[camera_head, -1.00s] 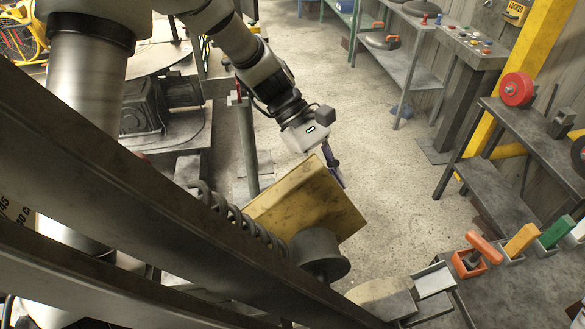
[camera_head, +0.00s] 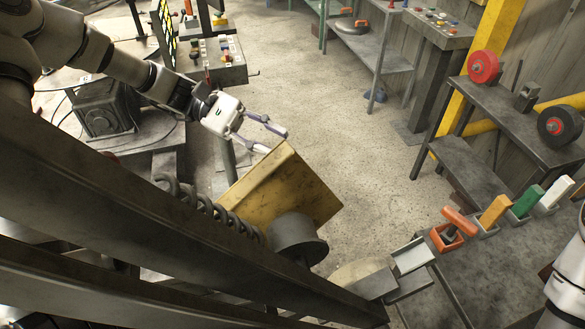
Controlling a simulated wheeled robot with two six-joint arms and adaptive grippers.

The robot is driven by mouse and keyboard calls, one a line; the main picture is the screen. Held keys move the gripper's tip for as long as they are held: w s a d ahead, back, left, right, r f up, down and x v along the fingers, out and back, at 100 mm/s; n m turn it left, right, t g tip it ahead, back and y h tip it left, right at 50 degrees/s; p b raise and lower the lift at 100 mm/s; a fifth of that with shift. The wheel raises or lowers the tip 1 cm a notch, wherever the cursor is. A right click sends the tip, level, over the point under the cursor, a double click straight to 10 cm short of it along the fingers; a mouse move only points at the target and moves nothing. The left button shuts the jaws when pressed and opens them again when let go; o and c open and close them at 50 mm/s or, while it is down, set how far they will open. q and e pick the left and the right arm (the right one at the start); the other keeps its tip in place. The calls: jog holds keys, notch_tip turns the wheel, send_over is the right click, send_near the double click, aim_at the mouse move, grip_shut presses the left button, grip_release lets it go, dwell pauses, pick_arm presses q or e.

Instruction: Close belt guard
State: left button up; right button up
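The belt guard (camera_head: 300,195) is a worn yellow metal box-like panel in the middle of the view. It sits tilted behind a dark beam with a coil spring, beside a grey drum. Its lower left part is hidden by the beam and spring. My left gripper (camera_head: 279,141) is just beyond the guard's top edge, up and left of its top corner. Its two fingers are spread apart with nothing between them. I cannot tell whether the lower finger touches the guard. My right gripper is out of view; only a white part of my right arm shows at the right edge.
Dark beams (camera_head: 160,215) cross the lower left foreground. A grey drum (camera_head: 297,238) sits below the guard. A shelf with a red wheel (camera_head: 484,67) stands at right. Floor beyond the guard is clear.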

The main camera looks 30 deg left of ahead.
aim_at(292, 176)
pick_arm(q)
notch_tip(292, 176, down, 6)
jog(key=s+a+n+t+h, duration=0.2)
jog(key=a+n, duration=0.1)
jog(key=d, duration=0.2)
jog(key=d+p, duration=0.1)
jog(key=d, duration=0.5)
jog(key=shift+w+r+p, duration=0.1)
jog(key=shift+w+p, duration=0.25)
jog(key=shift+w, duration=0.05)
jog(key=shift+d, duration=0.2)
grip_shut()
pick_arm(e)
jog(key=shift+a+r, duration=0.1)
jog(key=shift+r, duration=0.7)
